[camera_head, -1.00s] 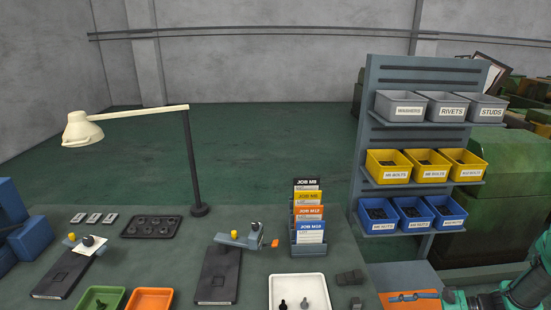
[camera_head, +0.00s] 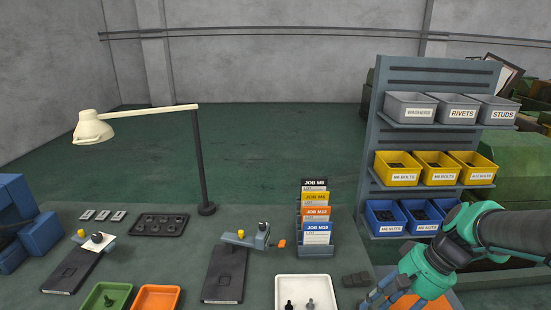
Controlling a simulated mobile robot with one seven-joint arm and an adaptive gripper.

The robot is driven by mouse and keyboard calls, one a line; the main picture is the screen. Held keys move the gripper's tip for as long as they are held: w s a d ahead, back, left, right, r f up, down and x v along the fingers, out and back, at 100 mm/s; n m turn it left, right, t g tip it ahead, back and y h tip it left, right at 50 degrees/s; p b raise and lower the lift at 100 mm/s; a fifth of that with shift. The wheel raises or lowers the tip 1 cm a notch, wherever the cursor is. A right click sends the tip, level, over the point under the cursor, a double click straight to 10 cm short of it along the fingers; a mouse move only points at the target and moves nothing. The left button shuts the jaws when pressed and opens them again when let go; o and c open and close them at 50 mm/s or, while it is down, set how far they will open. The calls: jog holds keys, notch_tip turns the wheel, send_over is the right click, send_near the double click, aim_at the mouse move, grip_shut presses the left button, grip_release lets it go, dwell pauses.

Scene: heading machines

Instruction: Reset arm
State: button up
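My arm (camera_head: 490,232), dark grey with teal-green joints, reaches in from the right edge, in front of the blue bins. My gripper (camera_head: 378,300) is at the arm's lower end, near the bottom of the view at the bench's right side. It shows as dark and grey finger parts just right of the white tray (camera_head: 279,287). Its fingertips are small and partly cut by the frame edge, so I cannot tell whether it is open or shut. I see nothing clearly held in it.
A rack (camera_head: 374,115) of grey, yellow and blue bins stands at the right. Job cards (camera_head: 316,215) stand in a holder left of it. A lamp (camera_head: 203,160), clamp fixtures (camera_head: 226,272), a green tray (camera_head: 104,297) and an orange tray (camera_head: 157,298) occupy the bench.

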jog(key=s+a+r+n+t+h, duration=0.3)
jog(key=s+r+n+t+h, duration=0.1)
jog(key=s+r, duration=0.6)
jog(key=shift+a+r+t+h, duration=0.4)
jog(key=shift+r+t+h, duration=0.1)
jog(key=shift+r, duration=0.35)
jog(key=shift+s, duration=0.1)
dwell(0.5)
